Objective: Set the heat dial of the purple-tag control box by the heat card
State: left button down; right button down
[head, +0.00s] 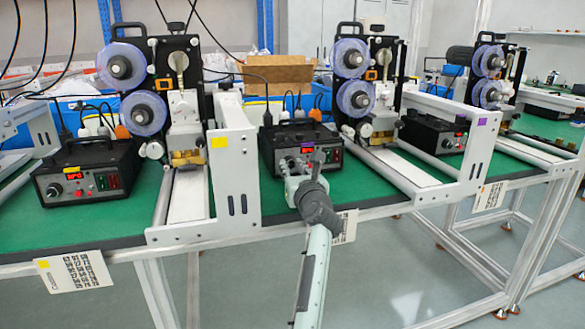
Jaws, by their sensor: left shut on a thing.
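The middle black control box (270,150) stands on the green bench top, with a red display and lit buttons on its front. My left gripper (301,163) is at this box's front, shut on what seems to be its heat dial; the fingers hide the dial. My right gripper is not in view.
The left control box (88,170) has a yellow tag and a lit display; a yellow tag marks the white bracket (235,175) beside it. Another control box (432,130) is at right. Other cards hang at left (75,272) and right (490,195). Reel machines stand between.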

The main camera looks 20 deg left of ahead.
pick_arm(q)
jog(key=m, duration=0.5)
jog(key=shift+r, duration=0.15)
jog(key=m, duration=0.4)
jog(key=shift+d+m+g, duration=0.1)
jog(key=shift+m+g, duration=0.2)
jog(key=m, duration=0.5)
jog(key=shift+w+y, duration=0.1)
jog(key=shift+y, duration=0.2)
jog(key=m, duration=0.4)
jog(key=shift+m, duration=0.3)
jog(key=shift+d, duration=0.1)
jog(key=c, duration=1.3)
grip_release()
jog(key=shift+g, duration=0.3)
